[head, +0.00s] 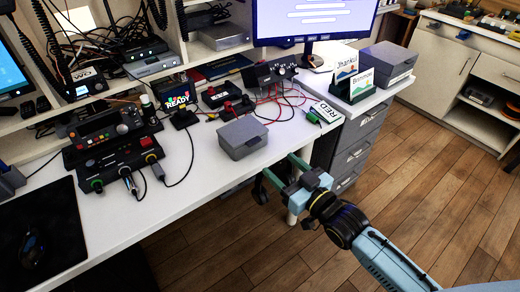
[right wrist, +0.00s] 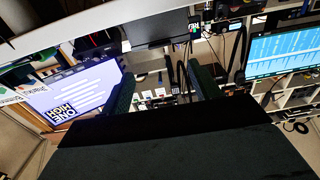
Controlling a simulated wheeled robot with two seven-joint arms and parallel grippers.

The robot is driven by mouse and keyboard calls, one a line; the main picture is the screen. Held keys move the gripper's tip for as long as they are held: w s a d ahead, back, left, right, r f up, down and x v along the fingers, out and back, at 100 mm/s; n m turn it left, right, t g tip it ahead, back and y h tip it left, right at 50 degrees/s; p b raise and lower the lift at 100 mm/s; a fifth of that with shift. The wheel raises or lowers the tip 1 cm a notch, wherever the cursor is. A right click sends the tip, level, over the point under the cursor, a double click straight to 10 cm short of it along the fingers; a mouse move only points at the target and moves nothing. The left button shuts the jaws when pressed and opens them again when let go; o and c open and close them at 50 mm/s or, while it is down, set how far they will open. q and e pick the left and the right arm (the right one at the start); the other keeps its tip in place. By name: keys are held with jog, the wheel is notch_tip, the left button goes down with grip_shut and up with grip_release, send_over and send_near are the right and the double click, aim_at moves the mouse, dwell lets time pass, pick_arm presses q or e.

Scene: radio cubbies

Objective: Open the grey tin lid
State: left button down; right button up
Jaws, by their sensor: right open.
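A grey tin (head: 242,138) with a flat lid sits on the white desk near its front edge; its lid looks shut. My right gripper (head: 280,174) is beyond the desk's front edge, to the lower right of the tin and apart from it. Its two fingers are spread with nothing between them. The open fingers also show in the right wrist view (right wrist: 163,90), which looks towards the shelves and screens; I cannot make out the tin there. My left gripper is not in view.
Red cables and a black device (head: 270,74) lie behind the tin. Black control boxes (head: 112,150) stand left. Another grey box (head: 388,62) sits on the drawer unit. Bare desk lies left of the tin.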

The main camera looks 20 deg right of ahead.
aim_at(256, 143)
jog(key=b+x, duration=0.2)
jog(key=x, duration=0.6)
jog(key=shift+w+a+f, duration=0.1)
jog(key=shift+w+a, duration=0.05)
jog(key=shift+w, duration=0.2)
jog(key=shift+w+a, duration=0.15)
jog(key=shift+w, duration=0.25)
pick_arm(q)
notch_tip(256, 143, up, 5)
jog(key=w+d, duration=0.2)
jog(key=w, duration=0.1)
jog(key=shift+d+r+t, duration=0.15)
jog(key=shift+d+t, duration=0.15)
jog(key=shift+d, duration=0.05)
pick_arm(e)
grip_shut()
